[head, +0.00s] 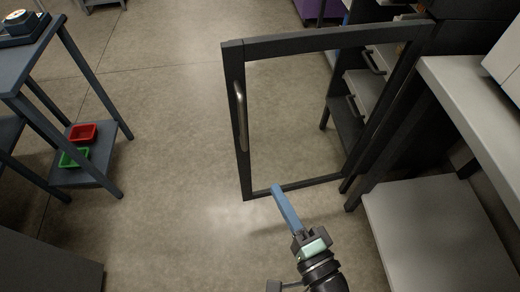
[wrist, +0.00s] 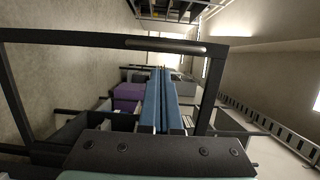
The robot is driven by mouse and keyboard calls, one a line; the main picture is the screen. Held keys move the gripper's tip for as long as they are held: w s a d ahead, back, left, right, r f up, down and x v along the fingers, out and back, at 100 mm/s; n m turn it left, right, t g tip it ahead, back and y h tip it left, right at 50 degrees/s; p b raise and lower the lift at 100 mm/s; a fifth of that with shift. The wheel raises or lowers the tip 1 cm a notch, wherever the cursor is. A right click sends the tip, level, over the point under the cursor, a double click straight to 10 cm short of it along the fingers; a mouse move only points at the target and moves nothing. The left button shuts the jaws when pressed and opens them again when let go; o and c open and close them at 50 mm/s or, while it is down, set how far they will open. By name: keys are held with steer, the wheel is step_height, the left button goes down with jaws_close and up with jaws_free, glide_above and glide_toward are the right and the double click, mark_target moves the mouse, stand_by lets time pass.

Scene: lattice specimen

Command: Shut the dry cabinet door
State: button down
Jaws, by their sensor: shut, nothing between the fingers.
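The dry cabinet door (head: 320,39) is a dark frame around a see-through pane and stands wide open, out from the dark cabinet (head: 465,36) at the right. Its metal handle (head: 241,103) is on the left upright. My gripper (head: 277,190) has long blue fingers, shut and empty, on the near side of the door by its lower edge in the head view. I cannot tell if the fingertips touch it. In the wrist view the door frame (wrist: 80,38) and handle (wrist: 178,46) cross ahead of the shut blue fingers (wrist: 161,75).
A pale bench (head: 470,105) with a lower shelf (head: 430,235) stands close on the right. A grey rack (head: 85,172) at the left carries a red bin (head: 83,133) and a green bin (head: 74,157). Floor (head: 170,120) left of the door is clear.

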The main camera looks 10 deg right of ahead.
mark_target(245, 134)
steer(key=x, duration=1.4)
steer(key=shift+f, duration=0.1)
steer(key=shift+a, duration=0.1)
